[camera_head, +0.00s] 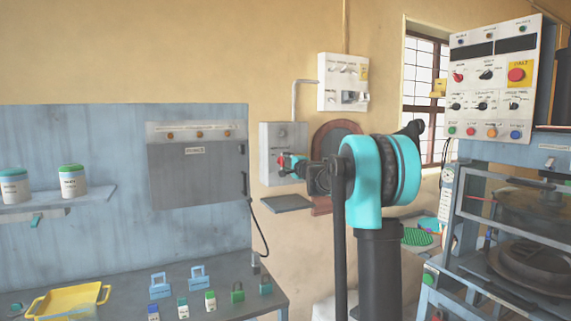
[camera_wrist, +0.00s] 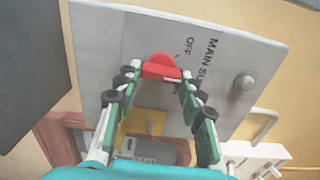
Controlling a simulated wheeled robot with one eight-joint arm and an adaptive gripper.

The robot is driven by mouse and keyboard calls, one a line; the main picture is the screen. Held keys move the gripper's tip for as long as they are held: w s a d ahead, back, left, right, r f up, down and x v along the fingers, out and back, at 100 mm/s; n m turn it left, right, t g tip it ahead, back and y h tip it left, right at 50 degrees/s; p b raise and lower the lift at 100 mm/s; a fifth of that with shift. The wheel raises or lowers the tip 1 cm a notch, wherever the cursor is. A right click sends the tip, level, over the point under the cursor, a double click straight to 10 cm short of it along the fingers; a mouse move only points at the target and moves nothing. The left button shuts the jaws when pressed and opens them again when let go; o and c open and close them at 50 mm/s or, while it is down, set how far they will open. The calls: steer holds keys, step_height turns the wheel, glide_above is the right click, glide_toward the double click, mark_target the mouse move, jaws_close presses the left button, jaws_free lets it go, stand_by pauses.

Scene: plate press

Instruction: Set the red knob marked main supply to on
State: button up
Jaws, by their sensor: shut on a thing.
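The red knob (camera_wrist: 160,67) sits on the face of a grey wall box (camera_wrist: 120,40), which shows tilted in the wrist view. Lettering reading "MAIN SU..." and "OFF" is beside the knob; no "ON" mark is readable. My gripper (camera_wrist: 157,74) has its green-and-grey fingers on either side of the knob and is shut on it. In the head view the same grey box (camera_head: 270,140) is on the wall, with my gripper (camera_head: 289,165) at its lower front. The knob shows there only as a small patch of red, mostly hidden.
A white switch box (camera_head: 343,70) is above and right of the grey box. A dark grey shelf (camera_head: 287,203) is below my gripper. A yellow piece (camera_wrist: 145,120) shows between the fingers. A press panel with a red button (camera_head: 516,75) stands at right.

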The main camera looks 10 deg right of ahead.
steer(key=shift+f+m, duration=0.15)
steer(key=shift+m, duration=1.95)
steer(key=shift+f+m, duration=0.1)
steer(key=shift+m, duration=2)
steer(key=o, duration=1.1)
steer(key=shift+s, duration=0.1)
steer(key=v, duration=1.2)
